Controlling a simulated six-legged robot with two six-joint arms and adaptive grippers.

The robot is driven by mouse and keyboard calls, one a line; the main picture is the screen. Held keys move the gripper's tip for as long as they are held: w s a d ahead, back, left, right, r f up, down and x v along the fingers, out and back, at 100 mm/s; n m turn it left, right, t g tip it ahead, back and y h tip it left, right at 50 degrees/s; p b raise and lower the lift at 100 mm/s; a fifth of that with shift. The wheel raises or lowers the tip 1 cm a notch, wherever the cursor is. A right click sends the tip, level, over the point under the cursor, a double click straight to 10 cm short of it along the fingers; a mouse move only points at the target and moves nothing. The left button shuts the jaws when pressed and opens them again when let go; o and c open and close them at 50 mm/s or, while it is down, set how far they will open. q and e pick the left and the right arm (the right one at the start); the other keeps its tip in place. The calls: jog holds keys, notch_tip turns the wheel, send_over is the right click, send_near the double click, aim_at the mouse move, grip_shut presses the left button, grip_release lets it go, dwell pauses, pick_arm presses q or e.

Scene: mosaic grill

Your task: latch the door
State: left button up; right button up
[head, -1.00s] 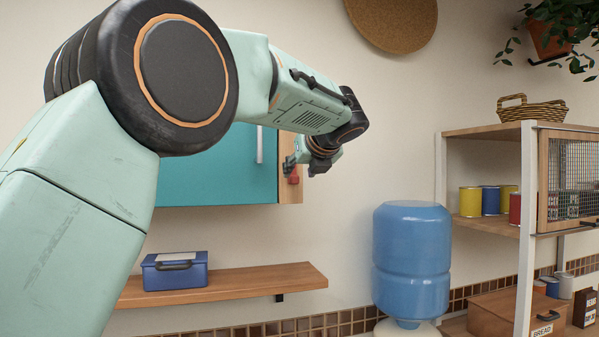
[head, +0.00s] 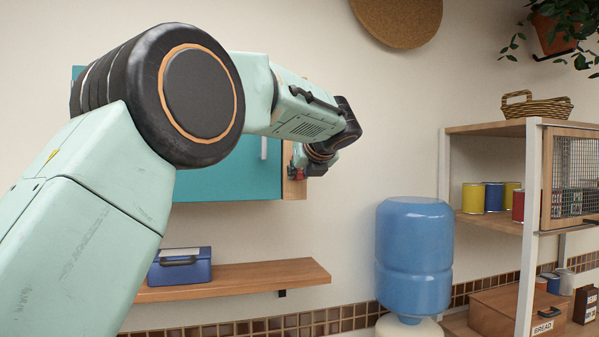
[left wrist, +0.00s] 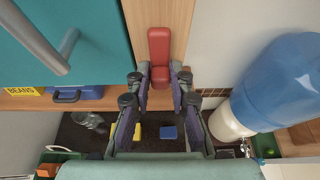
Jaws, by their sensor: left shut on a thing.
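The teal cabinet door (head: 232,172) hangs on the wall behind my left arm and looks closed or nearly so. Its grey bar handle shows in the left wrist view (left wrist: 38,42). A red latch (left wrist: 159,46) sits on the wooden strip (left wrist: 186,22) beside the door. In the left wrist view its bar lies lengthwise along the strip, not across the door. My left gripper (left wrist: 160,78) is shut on the near end of the latch. In the head view the gripper (head: 297,170) is small and partly hidden by my wrist. My right gripper is out of view.
A wooden shelf (head: 250,278) with a blue box (head: 180,268) is below the cabinet. A blue water bottle (head: 414,255) stands to the right, then a shelf unit (head: 490,131) with cans and a basket (head: 537,107). The wall between cabinet and bottle is clear.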

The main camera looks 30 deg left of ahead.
pick_arm(q)
jog(key=shift+s, duration=0.1)
grip_shut()
jog(key=n+t+b, duration=0.2)
jog(key=n+b, duration=0.2)
jog(key=b, duration=0.2)
jog(key=f+n+t+h+b, duration=0.1)
jog(key=n+t+b, duration=0.1)
jog(key=n+b, duration=0.2)
jog(key=n+t+h+b, duration=0.1)
jog(key=n+b, duration=0.3)
jog(key=b, duration=0.6)
jog(key=shift+s+a+f+t, duration=0.35)
jog(key=shift+a+f+t, duration=0.05)
jog(key=shift+t, duration=0.4)
jog(key=shift+f+n+b, duration=0.1)
jog(key=shift+n+b, duration=0.8)
jog(key=shift+b, duration=0.55)
